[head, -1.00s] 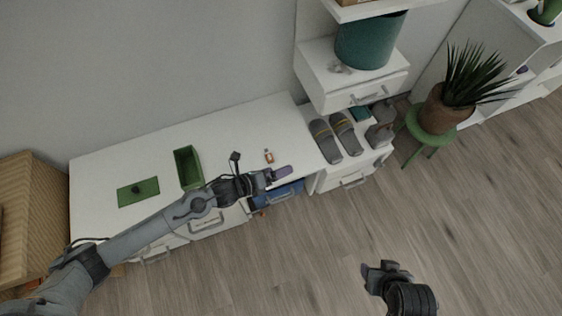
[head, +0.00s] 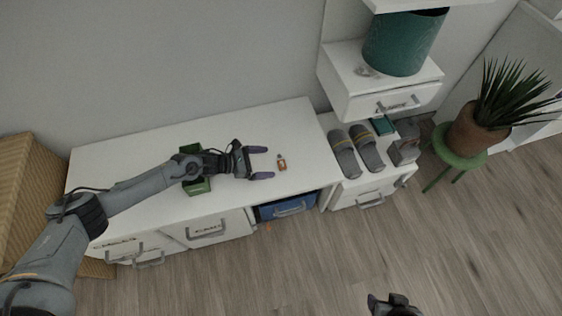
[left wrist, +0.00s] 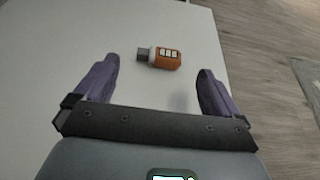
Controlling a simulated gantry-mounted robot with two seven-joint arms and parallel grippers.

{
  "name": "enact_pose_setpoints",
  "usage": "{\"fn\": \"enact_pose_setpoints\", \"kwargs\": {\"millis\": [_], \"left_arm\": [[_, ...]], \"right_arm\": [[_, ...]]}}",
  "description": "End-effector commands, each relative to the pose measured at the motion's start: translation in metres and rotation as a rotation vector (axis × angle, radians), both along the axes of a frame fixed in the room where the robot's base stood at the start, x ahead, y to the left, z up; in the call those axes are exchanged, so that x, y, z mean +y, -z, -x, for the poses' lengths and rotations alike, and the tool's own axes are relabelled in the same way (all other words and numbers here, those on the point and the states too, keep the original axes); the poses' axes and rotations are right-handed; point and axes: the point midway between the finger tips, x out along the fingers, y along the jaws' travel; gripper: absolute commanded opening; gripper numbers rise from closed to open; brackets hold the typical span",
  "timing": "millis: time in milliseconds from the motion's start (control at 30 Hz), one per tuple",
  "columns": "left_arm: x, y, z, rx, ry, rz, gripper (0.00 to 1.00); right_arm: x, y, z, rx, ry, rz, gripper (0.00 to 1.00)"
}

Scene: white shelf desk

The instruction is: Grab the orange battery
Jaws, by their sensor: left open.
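The orange battery (head: 282,163) is a small orange piece with white markings and a grey end. It lies on the white desk top, near the desk's right end. In the left wrist view the battery (left wrist: 165,58) lies flat, just beyond the fingertips and roughly between their lines. My left gripper (head: 263,162) is open and empty, its two purple fingers pointing toward the battery from the left. The fingers also show in the left wrist view (left wrist: 152,77). My right gripper (head: 390,303) is partly cut off at the bottom edge, above the floor; its jaws are unclear.
A green box (head: 197,187) sits on the desk, partly hidden behind my left arm. Grey slippers (head: 344,153) lie on the lower unit to the right. A teal pot (head: 403,42) stands on a shelf drawer unit. The desk around the battery is clear.

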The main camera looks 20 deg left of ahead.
Motion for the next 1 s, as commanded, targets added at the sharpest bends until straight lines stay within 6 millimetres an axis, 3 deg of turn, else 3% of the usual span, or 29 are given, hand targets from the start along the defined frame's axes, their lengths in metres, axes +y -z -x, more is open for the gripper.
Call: {"fn": "enact_pose_setpoints", "kwargs": {"millis": [167, 500, 833, 1000], "left_arm": [[-0.005, 0.003, -0.004, -0.001, -0.001, 0.001, 0.97], [-0.035, 0.017, -0.027, 0.0, -0.002, 0.002, 0.97], [-0.041, 0.017, -0.032, 0.001, -0.001, 0.0, 0.97], [-0.041, 0.018, -0.031, 0.0, -0.001, 0.0, 0.71]], "right_arm": [[0.0, 0.005, 0.0, 0.0, 0.001, -0.002, 0.54], [0.003, 0.032, 0.001, 0.003, 0.007, -0.011, 0.54], [0.003, 0.033, 0.001, 0.004, 0.007, -0.011, 0.54], [0.002, 0.033, 0.001, 0.003, 0.005, -0.008, 0.54]]}}
